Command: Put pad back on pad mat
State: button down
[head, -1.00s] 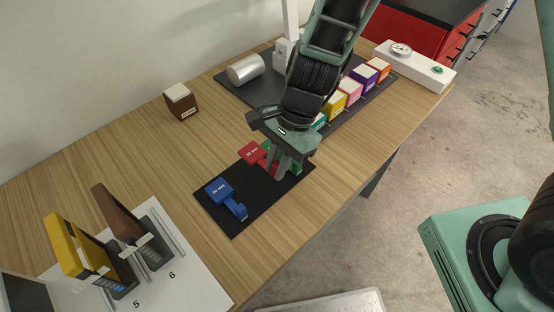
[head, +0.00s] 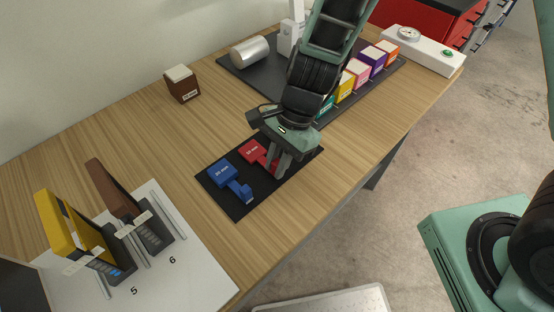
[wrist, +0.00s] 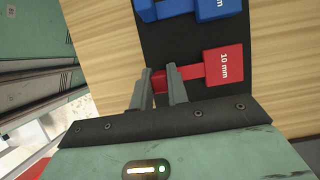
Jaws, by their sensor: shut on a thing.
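My gripper (head: 281,172) is over the black mat (head: 236,210) at the table's front edge. It is shut on the handle of a red block (head: 254,150) marked 10 mm. The wrist view shows the red handle between the fingertips (wrist: 162,84), with the red block (wrist: 223,68) to their right. The red block appears to be on the mat. Beside it lies a blue block (head: 222,172) with a handle. A brown block (head: 182,88) with a white top and label stands alone on the wood. Which thing is the pad is not marked.
A dark mat (head: 240,77) at the back holds a metal cylinder (head: 250,52), a white stand and a row of coloured white-topped blocks (head: 358,72). A white board (head: 165,250) with yellow and brown upright pieces stands front left. Wood between is clear.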

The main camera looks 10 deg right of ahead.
jog(key=shift+f, duration=0.25)
jog(key=c, duration=1.3)
grip_release()
jog(key=v, duration=1.7)
jog(key=shift+w+p, duration=0.15)
jog(key=shift+p, duration=0.25)
jog(key=shift+d+r, duration=0.15)
